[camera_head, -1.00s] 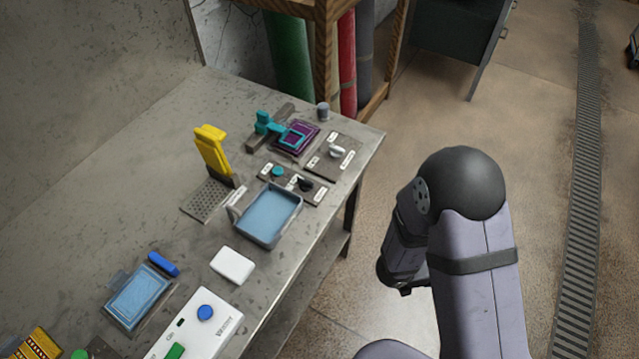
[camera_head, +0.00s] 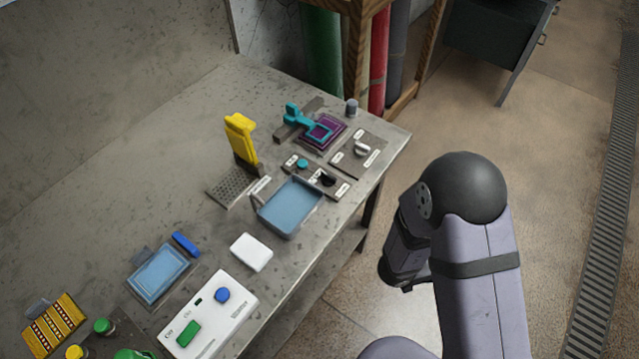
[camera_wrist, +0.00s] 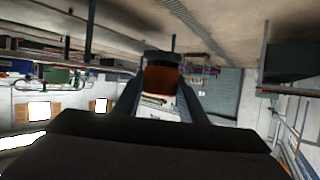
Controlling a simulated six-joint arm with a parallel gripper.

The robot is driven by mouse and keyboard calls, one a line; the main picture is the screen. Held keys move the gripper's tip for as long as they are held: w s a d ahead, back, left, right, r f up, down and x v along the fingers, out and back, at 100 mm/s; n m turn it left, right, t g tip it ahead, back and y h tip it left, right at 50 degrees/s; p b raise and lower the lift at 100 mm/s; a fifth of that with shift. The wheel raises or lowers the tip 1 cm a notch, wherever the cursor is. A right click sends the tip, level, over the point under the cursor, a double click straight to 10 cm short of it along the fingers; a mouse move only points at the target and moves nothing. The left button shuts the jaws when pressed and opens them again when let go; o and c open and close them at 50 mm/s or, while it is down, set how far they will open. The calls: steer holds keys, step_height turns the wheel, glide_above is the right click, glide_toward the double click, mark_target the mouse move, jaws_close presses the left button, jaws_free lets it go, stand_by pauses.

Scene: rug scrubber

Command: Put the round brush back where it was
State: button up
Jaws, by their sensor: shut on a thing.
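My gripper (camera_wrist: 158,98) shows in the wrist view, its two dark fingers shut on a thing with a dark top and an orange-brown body. I take this to be the round brush (camera_wrist: 160,78); its bristles cannot be made out. The fingers and wrist hide part of it. In the head view my arm is folded at the right, over the floor and apart from the table, and the gripper and brush are hidden there. No empty place for the brush can be told for sure on the table.

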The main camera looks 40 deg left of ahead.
steer(key=s+a+r+n+y+p, duration=0.1)
steer(key=a+n+y, duration=0.3)
steer(key=a, duration=0.7)
steer(key=s+a+r+n+t+y+p, duration=0.1)
steer(key=a+n+y, duration=0.3)
steer(key=a, duration=0.8)
steer(key=s+a+r+n+t+y+p, duration=0.1)
steer(key=a+n+y, duration=0.4)
steer(key=a, duration=0.7)
steer(key=shift+s+r+y+p, duration=0.55)
steer(key=shift+s+r+y, duration=0.35)
steer(key=shift+s+r, duration=0.45)
steer(key=s+a+r+n+g+y+b, duration=0.3)
steer(key=s+a+n+g+y+b, duration=0.25)
steer(key=s+a, duration=0.75)
steer(key=s+a+r+n+g+y+b, duration=0.2)
steer(key=s+a+n+g+b, duration=0.35)
steer(key=s+a+b, duration=0.6)
steer(key=shift+n+t, duration=0.3)
steer(key=shift+t, duration=0.2)
steer(key=shift+a+f+p, duration=0.55)
steer(key=shift+f+p, duration=0.25)
steer(key=shift+f, duration=0.85)
steer(key=shift+a+f+p, duration=0.6)
steer(key=shift+f+p, duration=0.25)
steer(key=shift+f, duration=0.8)
steer(key=shift+a+f+p, duration=0.55)
steer(key=shift+f+p, duration=0.25)
steer(key=shift+f, duration=0.85)
steer(key=shift+f, duration=0.15)
